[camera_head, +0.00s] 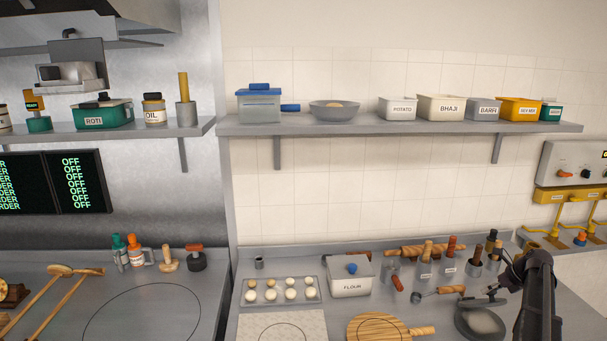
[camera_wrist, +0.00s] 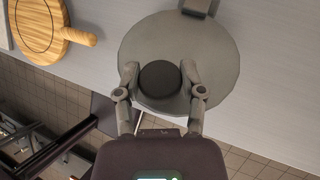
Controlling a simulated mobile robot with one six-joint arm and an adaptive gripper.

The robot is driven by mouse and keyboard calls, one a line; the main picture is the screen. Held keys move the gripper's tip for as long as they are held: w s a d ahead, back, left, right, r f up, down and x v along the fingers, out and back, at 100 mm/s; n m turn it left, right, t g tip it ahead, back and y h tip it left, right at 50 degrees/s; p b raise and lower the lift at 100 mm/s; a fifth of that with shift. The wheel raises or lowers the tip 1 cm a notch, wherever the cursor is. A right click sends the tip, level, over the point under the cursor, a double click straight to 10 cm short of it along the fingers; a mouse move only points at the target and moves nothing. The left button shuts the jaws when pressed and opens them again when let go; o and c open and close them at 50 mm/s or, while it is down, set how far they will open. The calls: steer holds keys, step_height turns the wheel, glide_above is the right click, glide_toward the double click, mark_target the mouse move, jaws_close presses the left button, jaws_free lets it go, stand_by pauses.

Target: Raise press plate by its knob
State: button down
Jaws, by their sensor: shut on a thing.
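The press plate (camera_wrist: 150,35) is a grey round disc with a dark round knob (camera_wrist: 160,82) on it, in the upper middle of the wrist view. My gripper (camera_wrist: 159,72) is shut on the knob, one finger on each side. In the head view the grey plate (camera_head: 478,322) is at the lower right on the counter. My dark arm stands just right of it and covers part of it. The knob is hard to make out there. I cannot tell whether the plate is lifted.
A ladle (camera_head: 440,291) and tool holders (camera_head: 424,266) stand close behind the plate. A round wooden board (camera_head: 375,328) with a handle lies to its left; it also shows in the wrist view (camera_wrist: 45,32). A flour box (camera_head: 350,280) and dough-ball tray (camera_head: 250,306) are farther left.

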steer(key=shift+w+r+g+p, duration=0.35)
steer(key=shift+w+g+p, duration=0.1)
steer(key=shift+w+p, duration=0.15)
steer(key=shift+w+r+g+p, duration=0.35)
steer(key=shift+w+g+p, duration=0.1)
steer(key=shift+w, duration=0.1)
steer(key=shift+w+a+r+m+g+p, duration=0.1)
steer(key=shift+w+r+m+g+p, duration=0.15)
steer(key=shift+w+g+p, duration=0.45)
steer(key=shift+w+a+r+m+g+p, duration=0.15)
steer(key=shift+w+r+g, duration=0.25)
steer(key=shift+w, duration=0.6)
steer(key=shift+w+r+g+h, duration=0.1)
steer(key=shift+w+g+h, duration=0.2)
steer(key=shift+w+g, duration=1.15)
steer(key=shift+w, duration=0.1)
steer(key=shift+w, duration=0.15)
